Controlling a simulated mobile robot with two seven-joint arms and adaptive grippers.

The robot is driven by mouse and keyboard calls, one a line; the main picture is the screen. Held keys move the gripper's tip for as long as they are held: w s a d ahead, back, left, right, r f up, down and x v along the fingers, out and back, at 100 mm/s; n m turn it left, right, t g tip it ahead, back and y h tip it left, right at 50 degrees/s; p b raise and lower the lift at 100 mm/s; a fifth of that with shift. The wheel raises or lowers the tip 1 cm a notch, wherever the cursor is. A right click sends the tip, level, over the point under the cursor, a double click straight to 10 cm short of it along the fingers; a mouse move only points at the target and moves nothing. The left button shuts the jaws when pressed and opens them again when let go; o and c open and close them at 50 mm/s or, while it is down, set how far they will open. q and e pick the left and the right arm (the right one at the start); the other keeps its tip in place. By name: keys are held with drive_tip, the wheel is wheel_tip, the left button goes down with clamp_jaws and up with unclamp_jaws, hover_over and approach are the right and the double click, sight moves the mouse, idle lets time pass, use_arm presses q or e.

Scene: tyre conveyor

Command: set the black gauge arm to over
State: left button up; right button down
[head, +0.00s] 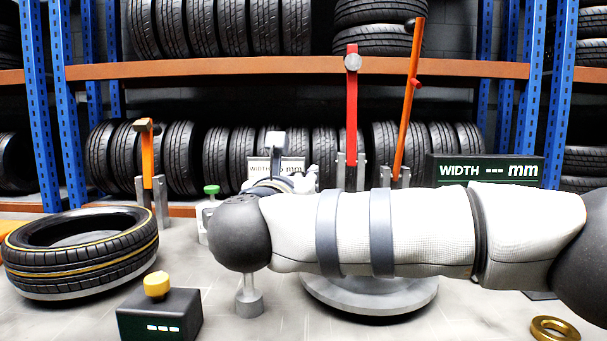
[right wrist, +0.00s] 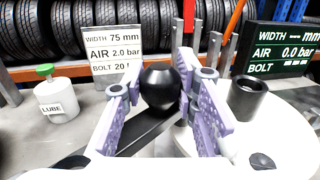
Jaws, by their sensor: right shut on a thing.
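In the right wrist view my right gripper (right wrist: 160,92) has its two pale purple fingers closed on a round black knob (right wrist: 160,80). A black bar (right wrist: 143,135) shows between and below the fingers, and I take knob and bar to be the black gauge arm. Its far end and pivot are hidden. In the head view my right arm crosses from the right and covers the gauge arm. My left gripper is in neither view.
A white sign (right wrist: 111,48) and a dark display (right wrist: 280,48) stand behind. A green-topped lube pot (right wrist: 55,98) is left. A tyre (head: 80,250), a yellow-button box (head: 160,315) and a brass ring (head: 554,329) lie nearby. Red (head: 351,105) and orange (head: 409,100) levers stand behind my arm.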

drive_tip(key=shift+s+d+m+g+h+p, duration=0.2)
drive_tip(key=shift+s+d+m+h, duration=0.15)
drive_tip(key=shift+m+h, duration=0.35)
drive_tip(key=shift+s+d+m+g+h+p, duration=0.15)
drive_tip(key=shift+s+m+h, duration=0.3)
drive_tip(key=shift+h, duration=0.45)
drive_tip(key=c, duration=1.3)
unclamp_jaws()
drive_tip(key=shift+d, duration=0.1)
drive_tip(key=v, duration=1.2)
